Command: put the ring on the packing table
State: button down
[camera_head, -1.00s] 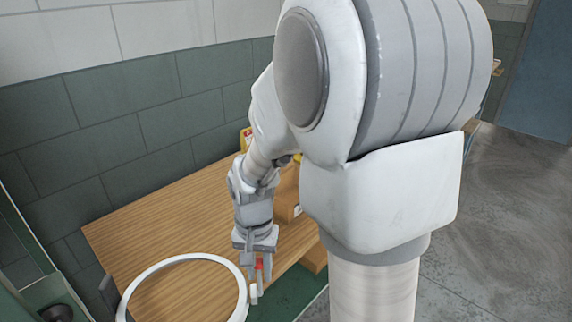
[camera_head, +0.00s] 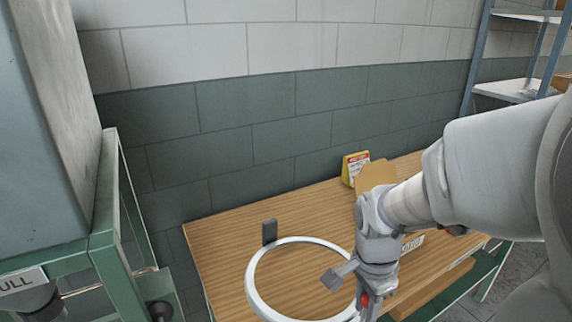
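The large white ring (camera_head: 252,279) appears in front of my gripper, over the near left part of the wooden-topped packing table (camera_head: 222,250). A small dark block (camera_head: 269,232) shows at its far rim, opposite my gripper. My gripper (camera_head: 362,304) is at the ring's near right rim and appears shut on it; a red part shows between the fingers. The exact grip is partly hidden by the wrist. I cannot tell how high the ring is above the tabletop.
A yellow and red box (camera_head: 354,168) and a cardboard piece (camera_head: 376,175) stand at the back of the table. A green-framed machine (camera_head: 115,265) stands at the left. A tiled wall (camera_head: 250,120) is behind the table. A shelf rack (camera_head: 505,88) is at the far right.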

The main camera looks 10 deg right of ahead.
jog(key=shift+m+h, duration=0.4)
jog(key=shift+m, duration=0.3)
jog(key=w+a+f+b, duration=0.1)
jog(key=w+a+f, duration=0.1)
jog(key=f, duration=0.1)
jog(key=w+a+f+b, duration=0.1)
jog(key=w+a+f, duration=0.2)
jog(key=f, duration=0.1)
jog(key=w+a+f, duration=0.2)
jog(key=f, duration=0.1)
jog(key=shift+w+a+f+b, duration=0.4)
jog(key=c, duration=0.6)
grip_release()
jog(key=shift+c, duration=0.2)
